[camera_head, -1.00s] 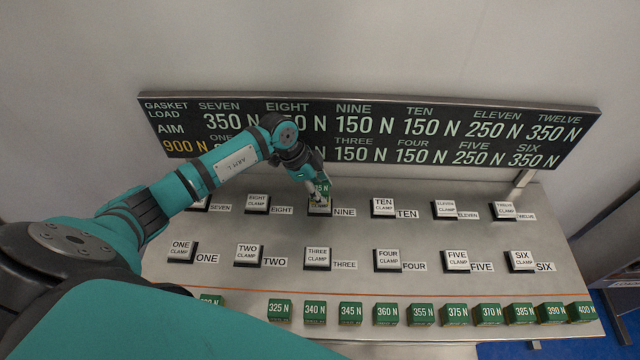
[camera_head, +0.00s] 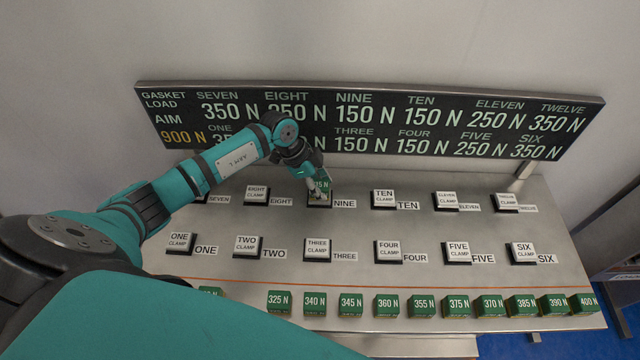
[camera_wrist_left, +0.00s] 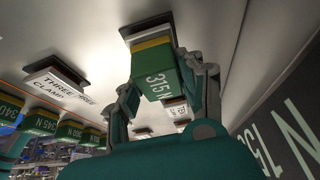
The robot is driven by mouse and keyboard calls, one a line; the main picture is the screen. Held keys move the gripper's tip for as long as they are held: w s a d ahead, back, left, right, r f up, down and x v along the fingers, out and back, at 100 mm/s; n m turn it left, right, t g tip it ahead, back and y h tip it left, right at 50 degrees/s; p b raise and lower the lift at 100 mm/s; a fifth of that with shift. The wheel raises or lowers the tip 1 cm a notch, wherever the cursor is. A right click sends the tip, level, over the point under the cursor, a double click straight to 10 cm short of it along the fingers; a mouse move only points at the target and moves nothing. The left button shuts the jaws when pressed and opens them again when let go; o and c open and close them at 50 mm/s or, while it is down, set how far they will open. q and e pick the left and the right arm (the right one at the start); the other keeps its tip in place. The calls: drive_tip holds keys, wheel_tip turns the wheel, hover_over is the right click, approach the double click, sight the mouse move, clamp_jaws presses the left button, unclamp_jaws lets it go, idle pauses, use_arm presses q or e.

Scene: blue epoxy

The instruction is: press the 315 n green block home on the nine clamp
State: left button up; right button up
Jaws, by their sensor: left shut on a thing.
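The green 315 N block (camera_wrist_left: 157,80), with a yellow band at its clamp end, is between the fingers of my left gripper (camera_wrist_left: 165,95). In the head view the block (camera_head: 321,185) shows only partly behind the fingers of my left gripper (camera_head: 315,190). The left gripper is shut on it at the nine clamp (camera_head: 319,205). In the wrist view the yellow end lies against or very close to the pale face above the clamp's dark base (camera_wrist_left: 146,24); I cannot tell whether it is fully seated. The NINE label (camera_head: 344,204) is just right of it. My right gripper is not in view.
Clamps eight (camera_head: 257,193) and ten (camera_head: 384,197) flank the nine clamp; the three clamp (camera_head: 317,247) is in front. Several green blocks line the front edge, such as the 345 N block (camera_head: 350,303). The load board (camera_head: 365,128) stands close behind.

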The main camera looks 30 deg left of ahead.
use_arm(q)
drive_tip(key=shift+f, duration=0.25)
drive_tip(key=o, duration=1.3)
